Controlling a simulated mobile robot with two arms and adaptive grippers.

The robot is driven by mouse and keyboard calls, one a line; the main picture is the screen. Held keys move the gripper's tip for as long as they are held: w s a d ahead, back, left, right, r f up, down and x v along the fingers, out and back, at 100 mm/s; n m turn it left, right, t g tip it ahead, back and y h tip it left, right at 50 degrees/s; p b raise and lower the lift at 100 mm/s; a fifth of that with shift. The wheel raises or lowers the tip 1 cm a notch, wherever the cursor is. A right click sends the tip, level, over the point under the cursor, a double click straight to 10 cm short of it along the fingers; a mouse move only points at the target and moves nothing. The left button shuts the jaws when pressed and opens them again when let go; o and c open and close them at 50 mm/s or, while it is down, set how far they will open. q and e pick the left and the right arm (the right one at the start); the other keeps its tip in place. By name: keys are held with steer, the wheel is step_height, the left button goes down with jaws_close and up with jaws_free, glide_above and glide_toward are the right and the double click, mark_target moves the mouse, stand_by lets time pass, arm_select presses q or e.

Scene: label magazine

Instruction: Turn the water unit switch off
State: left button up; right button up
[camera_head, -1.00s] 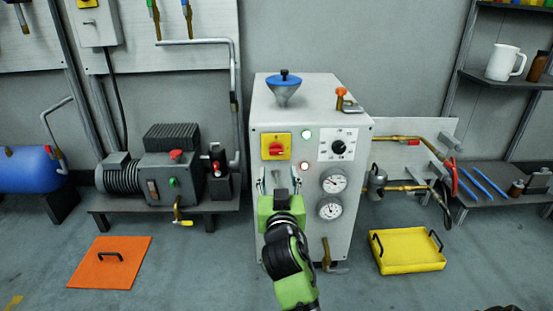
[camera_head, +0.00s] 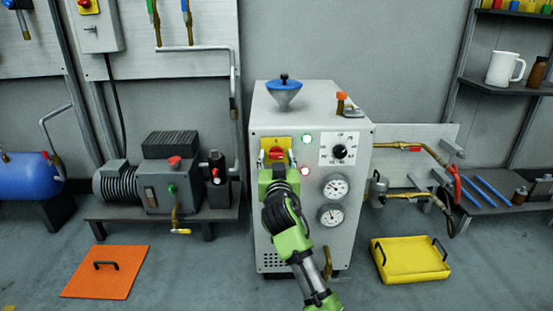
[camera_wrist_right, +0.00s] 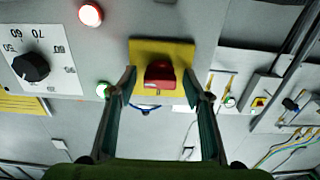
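The water unit is a grey cabinet (camera_head: 345,108) with a red rotary switch on a yellow plate (camera_head: 277,143) at the upper left of its front. In the right wrist view the red switch knob (camera_wrist_right: 160,75) is centred on its yellow plate (camera_wrist_right: 178,54). My right gripper (camera_head: 277,158) is in front of the switch and partly hides it in the head view. In the wrist view its two fingers (camera_wrist_right: 163,88) are spread, one on each side of the knob, with gaps between. My left gripper is out of view.
A pump (camera_head: 172,172) is left; a yellow tray (camera_head: 410,274) lies right on the floor.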

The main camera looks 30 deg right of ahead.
steer(key=c, duration=1)
